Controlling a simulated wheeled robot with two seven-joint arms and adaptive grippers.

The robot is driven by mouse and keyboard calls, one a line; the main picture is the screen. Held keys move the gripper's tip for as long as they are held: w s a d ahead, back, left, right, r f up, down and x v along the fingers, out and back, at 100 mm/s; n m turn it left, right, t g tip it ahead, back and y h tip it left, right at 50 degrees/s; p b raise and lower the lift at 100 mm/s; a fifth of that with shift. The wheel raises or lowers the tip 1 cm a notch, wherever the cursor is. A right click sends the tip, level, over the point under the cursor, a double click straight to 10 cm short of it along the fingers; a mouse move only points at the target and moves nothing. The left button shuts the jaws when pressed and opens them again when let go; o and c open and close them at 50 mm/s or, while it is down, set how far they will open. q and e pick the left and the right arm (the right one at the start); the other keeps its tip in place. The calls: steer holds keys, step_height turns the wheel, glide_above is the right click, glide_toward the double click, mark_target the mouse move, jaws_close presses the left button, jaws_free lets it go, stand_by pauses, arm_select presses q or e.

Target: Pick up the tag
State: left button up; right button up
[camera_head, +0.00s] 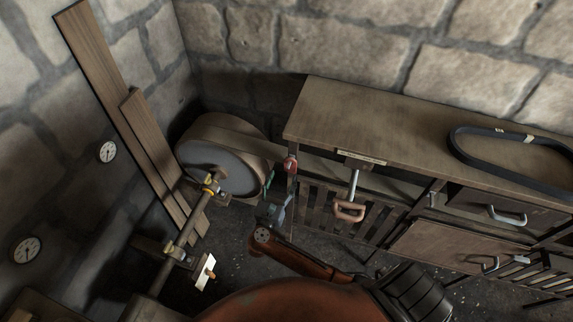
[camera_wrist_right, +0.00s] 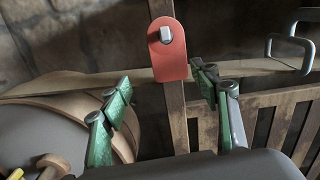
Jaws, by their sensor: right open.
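The red tag (camera_head: 290,165) hangs at the front left corner of the workbench, by the narrow upright post. In the right wrist view the tag (camera_wrist_right: 170,62) is a rounded red plate with a light metal peg showing through its upper part. My right gripper (camera_head: 279,190) is just below the tag in the head view. In the wrist view its green fingers (camera_wrist_right: 161,77) are spread apart, one on each side of the tag's lower end, with nothing held. Whether they touch the tag I cannot tell. My left gripper is not in view.
A large flywheel (camera_head: 213,172) with a flat belt stands left of the tag. The workbench (camera_head: 395,125) carries a black belt loop (camera_head: 457,151). A handled lever (camera_head: 349,211) hangs at its front. Planks (camera_head: 104,87) lean on the left wall.

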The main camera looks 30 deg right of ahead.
mark_target(291, 166)
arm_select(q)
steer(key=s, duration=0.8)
arm_select(e)
steer(key=d, duration=0.1)
steer(key=w+d+r, duration=0.1)
steer(key=d+m, duration=0.1)
steer(key=shift+w+r+p, duration=0.35)
steer(key=shift+r, duration=0.05)
steer(key=shift+w+d+r, duration=0.15)
steer(key=shift+w+d, duration=0.05)
steer(key=shift+d, duration=0.4)
steer(key=shift+w+d+r, duration=0.1)
steer(key=shift+w+d, duration=0.1)
steer(key=shift+d, duration=0.4)
steer(key=shift+w+f, duration=0.15)
steer(key=shift+w, duration=0.1)
steer(key=c, duration=0.5)
steer(key=shift+c, duration=0.7)
steer(key=shift+s, duration=0.1)
steer(key=c, duration=0.3)
steer(key=shift+c, duration=0.7)
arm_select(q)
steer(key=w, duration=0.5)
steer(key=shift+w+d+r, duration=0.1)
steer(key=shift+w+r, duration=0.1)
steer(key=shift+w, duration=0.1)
